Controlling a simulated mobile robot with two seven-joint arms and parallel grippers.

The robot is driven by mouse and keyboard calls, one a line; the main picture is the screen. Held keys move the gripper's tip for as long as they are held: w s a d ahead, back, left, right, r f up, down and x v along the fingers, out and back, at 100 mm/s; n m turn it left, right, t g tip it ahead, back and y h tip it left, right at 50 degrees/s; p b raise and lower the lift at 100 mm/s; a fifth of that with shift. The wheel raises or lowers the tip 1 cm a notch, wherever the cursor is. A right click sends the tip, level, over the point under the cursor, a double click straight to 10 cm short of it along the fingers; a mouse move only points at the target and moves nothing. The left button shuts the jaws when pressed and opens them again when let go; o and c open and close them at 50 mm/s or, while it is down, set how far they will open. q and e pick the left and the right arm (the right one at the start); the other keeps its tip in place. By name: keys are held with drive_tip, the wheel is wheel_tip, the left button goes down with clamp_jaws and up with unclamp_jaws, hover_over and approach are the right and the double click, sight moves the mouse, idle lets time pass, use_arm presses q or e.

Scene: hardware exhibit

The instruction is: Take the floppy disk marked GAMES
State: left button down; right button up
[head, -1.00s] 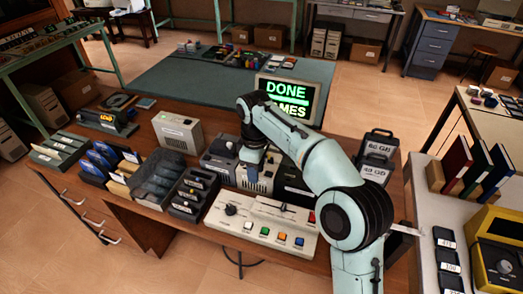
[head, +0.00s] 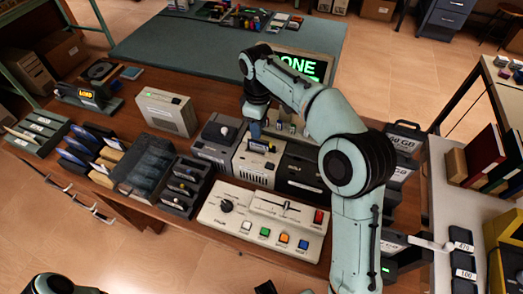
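My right gripper (head: 255,116) is above the beige disk drive (head: 256,166) in the middle of the desk. Its fingers appear shut on a small blue floppy disk (head: 254,131), whose lower edge is just above or at the drive's top; I cannot tell whether they touch. The disk's label does not show. A monitor (head: 314,67) behind shows green letters, of which "ONE" is readable; my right arm covers the rest. A dark part at the bottom edge may be my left gripper (head: 265,288); its fingers are not clear.
Grey drive units (head: 218,142) and a black one (head: 300,172) flank the beige drive. A control panel (head: 262,222) with coloured buttons lies in front. Racks with blue disks (head: 85,146) and dark disks (head: 184,186) stand left. Labelled black cartridges (head: 402,143) stand right.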

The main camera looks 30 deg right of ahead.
sight(258, 145)
wheel_tip(258, 145, down, 9)
drive_tip(key=shift+a+f+b, duration=0.1)
drive_tip(key=shift+f+b, duration=0.05)
drive_tip(key=shift+b, duration=0.55)
clamp_jaws()
